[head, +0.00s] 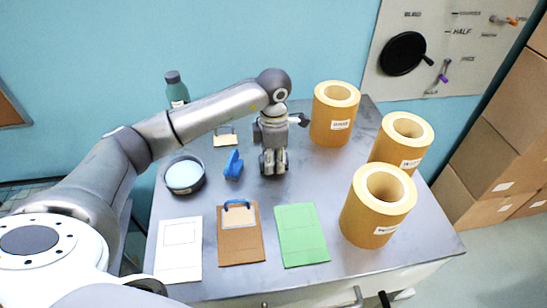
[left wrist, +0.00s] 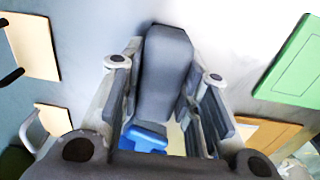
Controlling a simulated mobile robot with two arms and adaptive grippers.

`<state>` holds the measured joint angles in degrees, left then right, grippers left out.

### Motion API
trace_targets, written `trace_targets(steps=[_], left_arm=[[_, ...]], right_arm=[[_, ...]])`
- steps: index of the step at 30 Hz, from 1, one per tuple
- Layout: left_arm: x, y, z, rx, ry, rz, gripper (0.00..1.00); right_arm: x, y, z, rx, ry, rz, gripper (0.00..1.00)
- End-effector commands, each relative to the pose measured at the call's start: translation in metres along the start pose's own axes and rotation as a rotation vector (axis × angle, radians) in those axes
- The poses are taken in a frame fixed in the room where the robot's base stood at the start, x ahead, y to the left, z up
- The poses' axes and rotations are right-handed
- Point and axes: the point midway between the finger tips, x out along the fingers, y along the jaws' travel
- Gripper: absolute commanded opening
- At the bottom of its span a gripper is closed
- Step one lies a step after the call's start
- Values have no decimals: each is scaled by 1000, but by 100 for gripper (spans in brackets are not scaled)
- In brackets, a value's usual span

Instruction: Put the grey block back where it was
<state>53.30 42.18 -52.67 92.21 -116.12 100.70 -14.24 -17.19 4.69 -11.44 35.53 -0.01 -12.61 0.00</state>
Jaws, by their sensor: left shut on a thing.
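My left gripper (head: 273,166) points down over the middle of the grey table, to the left of the paper rolls. In the left wrist view its two fingers (left wrist: 165,95) are shut on the grey block (left wrist: 164,72), a long dark-grey piece with a rounded end lying between them. In the head view the block is largely hidden by the gripper and blends with it, so I cannot tell whether it touches the table. My right gripper is not in view.
Kraft rolls stand upright at right (head: 335,115), (head: 403,140), (head: 377,207). A blue tool (head: 233,166) and round dish (head: 184,175) lie left. White (head: 180,250), brown (head: 241,250) and green (head: 302,235) boards lie in front. A bottle (head: 176,90) stands behind.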

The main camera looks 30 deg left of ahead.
Motion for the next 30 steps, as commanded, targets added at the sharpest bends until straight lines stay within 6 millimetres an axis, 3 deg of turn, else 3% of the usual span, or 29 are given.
trace_targets(steps=[3,4,9,22,30], left_arm=[[4,0,0,0,0,0,3],[3,0,0,0,0,0,32],[3,0,0,0,0,0,52],[-4,1,0,0,-2,2,52],[-55,1,1,0,-4,6,52]], right_arm=[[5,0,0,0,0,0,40],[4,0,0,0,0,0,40],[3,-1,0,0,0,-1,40],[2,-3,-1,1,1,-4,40],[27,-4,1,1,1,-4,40]])
